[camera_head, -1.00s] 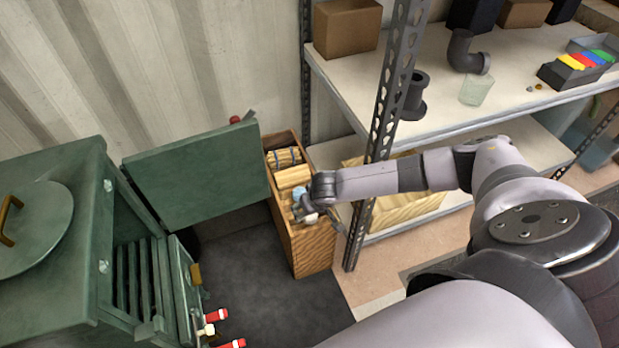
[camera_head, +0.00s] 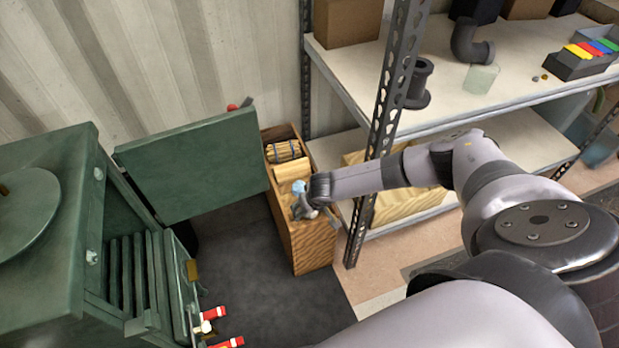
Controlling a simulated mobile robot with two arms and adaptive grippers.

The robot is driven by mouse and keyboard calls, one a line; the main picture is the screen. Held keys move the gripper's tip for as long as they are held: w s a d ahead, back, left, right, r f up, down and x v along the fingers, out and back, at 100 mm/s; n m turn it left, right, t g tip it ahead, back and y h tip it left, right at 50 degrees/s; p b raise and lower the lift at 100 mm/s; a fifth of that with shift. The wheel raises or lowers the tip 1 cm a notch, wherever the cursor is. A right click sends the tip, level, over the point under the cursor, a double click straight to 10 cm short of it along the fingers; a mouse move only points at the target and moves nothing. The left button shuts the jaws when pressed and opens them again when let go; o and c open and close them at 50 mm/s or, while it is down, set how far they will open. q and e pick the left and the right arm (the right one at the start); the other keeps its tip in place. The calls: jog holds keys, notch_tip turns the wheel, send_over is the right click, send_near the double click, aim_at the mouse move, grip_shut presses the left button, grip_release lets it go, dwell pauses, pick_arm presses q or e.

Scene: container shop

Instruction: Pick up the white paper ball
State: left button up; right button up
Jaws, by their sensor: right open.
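A small pale bluish-white lump (camera_head: 299,187), which looks like the paper ball, shows at the top of the tall wooden box (camera_head: 312,250). It is partly hidden by my right gripper (camera_head: 301,206), so its exact shape is unclear. My right gripper reaches in from the right over the box, with its open fingers right beside the lump. I cannot tell whether they touch it. My left gripper is not in view.
Bundled sticks (camera_head: 284,151) and a pale wood piece (camera_head: 292,172) fill the box's back part. A green stove (camera_head: 60,265) with an open lid panel (camera_head: 195,170) stands left. A metal shelf post (camera_head: 388,110) rises close beside my right arm.

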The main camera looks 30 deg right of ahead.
jog(key=shift+w+f, duration=0.1)
jog(key=shift+f, duration=0.05)
jog(key=c, duration=0.9)
